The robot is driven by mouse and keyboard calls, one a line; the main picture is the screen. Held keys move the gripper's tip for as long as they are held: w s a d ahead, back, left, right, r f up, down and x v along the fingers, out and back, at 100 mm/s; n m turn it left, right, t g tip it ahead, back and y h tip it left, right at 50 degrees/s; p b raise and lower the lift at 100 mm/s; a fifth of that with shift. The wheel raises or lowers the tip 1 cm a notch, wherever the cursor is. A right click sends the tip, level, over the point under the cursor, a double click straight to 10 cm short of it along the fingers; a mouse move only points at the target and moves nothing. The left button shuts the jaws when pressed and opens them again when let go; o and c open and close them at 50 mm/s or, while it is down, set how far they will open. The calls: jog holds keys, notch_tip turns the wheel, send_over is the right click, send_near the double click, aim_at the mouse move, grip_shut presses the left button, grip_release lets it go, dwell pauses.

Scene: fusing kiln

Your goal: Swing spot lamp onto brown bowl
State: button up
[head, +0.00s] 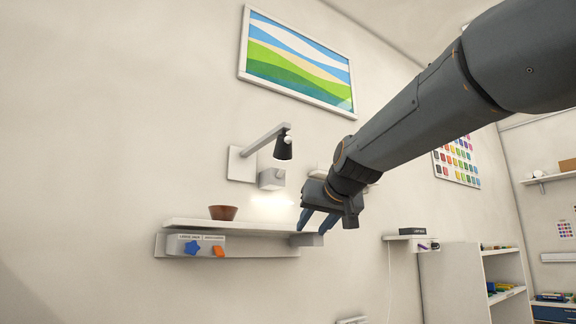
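The spot lamp (284,147) has a dark shade on a grey arm (265,138) that comes out from a wall plate. Its shade points down, and a bright patch of light falls on the wall and shelf to the right of the brown bowl. The brown bowl (223,212) stands upright on the left part of the white shelf (245,226), left of the lamp head. My gripper (312,222) is at the right end of the shelf, below and right of the lamp. Its two dark blue fingers are apart, with nothing seen between them. It is not touching the lamp.
A grey block (271,179) sits on the wall just under the lamp. A framed picture (298,62) hangs above. A small shelf (410,237) is to the right.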

aim_at(290, 139)
jog(key=s+a+r+t+y, duration=0.1)
jog(key=r, duration=0.6)
jog(key=s+a+r+t+y, duration=0.1)
jog(key=s+r, duration=0.1)
jog(key=r, duration=0.6)
jog(key=s+a+r+n+t, duration=0.1)
jog(key=s+r, duration=0.1)
jog(key=r, duration=0.6)
jog(key=shift+s+a+r+t+y, duration=0.1)
jog(key=shift+a+r+t+y, duration=0.05)
jog(key=shift+a+t+y, duration=0.2)
jog(key=p+x, duration=0.2)
jog(key=x, duration=0.5)
grip_shut()
